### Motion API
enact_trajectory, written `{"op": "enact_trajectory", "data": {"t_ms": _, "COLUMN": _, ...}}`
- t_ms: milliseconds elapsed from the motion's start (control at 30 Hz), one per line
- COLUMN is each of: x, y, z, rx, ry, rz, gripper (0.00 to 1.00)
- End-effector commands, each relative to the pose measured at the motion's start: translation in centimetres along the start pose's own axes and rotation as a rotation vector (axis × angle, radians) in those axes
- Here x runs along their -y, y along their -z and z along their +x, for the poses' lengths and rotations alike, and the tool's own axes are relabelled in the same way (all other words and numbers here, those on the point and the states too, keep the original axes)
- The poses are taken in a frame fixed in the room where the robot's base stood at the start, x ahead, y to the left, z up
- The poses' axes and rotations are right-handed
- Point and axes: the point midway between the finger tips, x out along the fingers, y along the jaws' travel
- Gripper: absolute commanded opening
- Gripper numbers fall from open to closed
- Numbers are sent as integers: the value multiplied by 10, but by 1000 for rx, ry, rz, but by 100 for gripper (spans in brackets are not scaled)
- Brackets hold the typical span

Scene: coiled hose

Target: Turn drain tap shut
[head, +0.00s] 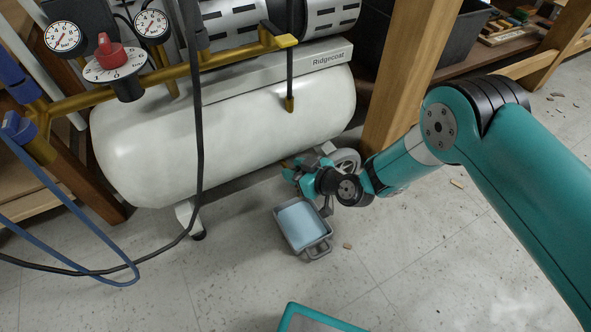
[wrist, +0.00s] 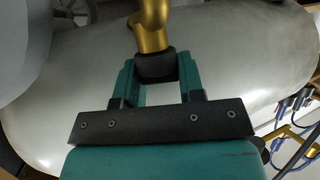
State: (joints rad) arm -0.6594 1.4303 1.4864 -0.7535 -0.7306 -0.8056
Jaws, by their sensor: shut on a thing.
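The drain tap shows in the wrist view as a brass body (wrist: 152,35) with a dark knob (wrist: 157,66) at its end, against the underside of the white tank. My gripper (wrist: 156,72) is shut on the dark knob, one teal finger on each side. In the head view my gripper (head: 292,172) is low under the right part of the white tank (head: 230,125); the tap is mostly hidden there behind the gripper. The angle of the knob cannot be told.
A grey tray (head: 318,251) with pale blue liquid (head: 302,224) stands on the floor just below my gripper. A wheel (head: 346,160) and a wooden post (head: 408,75) are close by on the right. A black hose (head: 199,130) hangs before the tank. The floor in front is mostly clear.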

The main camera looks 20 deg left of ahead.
Motion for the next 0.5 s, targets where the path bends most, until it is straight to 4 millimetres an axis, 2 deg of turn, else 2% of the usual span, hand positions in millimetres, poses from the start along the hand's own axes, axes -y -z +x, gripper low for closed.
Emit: {"op": "enact_trajectory", "data": {"t_ms": 500, "x": -2, "y": -5, "z": 1, "rx": 2, "ry": 380, "rz": -160, "gripper": 12}}
